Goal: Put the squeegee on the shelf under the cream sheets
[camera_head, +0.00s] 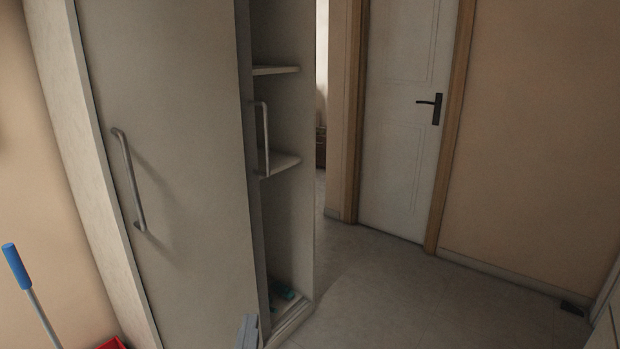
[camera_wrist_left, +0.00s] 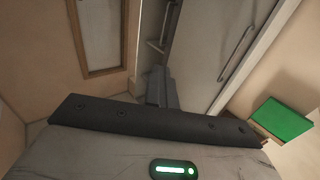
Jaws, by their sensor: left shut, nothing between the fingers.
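My left gripper (camera_head: 249,328) shows at the bottom edge of the head view, in front of the cabinet's lower part. In the left wrist view my left gripper (camera_wrist_left: 160,88) is shut with nothing in it. The tall cabinet (camera_head: 170,110) has an opening at its right side, with an upper shelf (camera_head: 275,70) and a middle shelf (camera_head: 280,164). A small teal thing (camera_head: 284,291) lies on the cabinet floor; I cannot tell what it is. I cannot make out a squeegee or cream sheets. My right gripper is not in view.
A blue-handled pole (camera_head: 16,266) and a red thing (camera_head: 110,344) are at the lower left. A metal handle (camera_head: 264,140) crosses the opening. A green box (camera_wrist_left: 284,118) shows in the wrist view.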

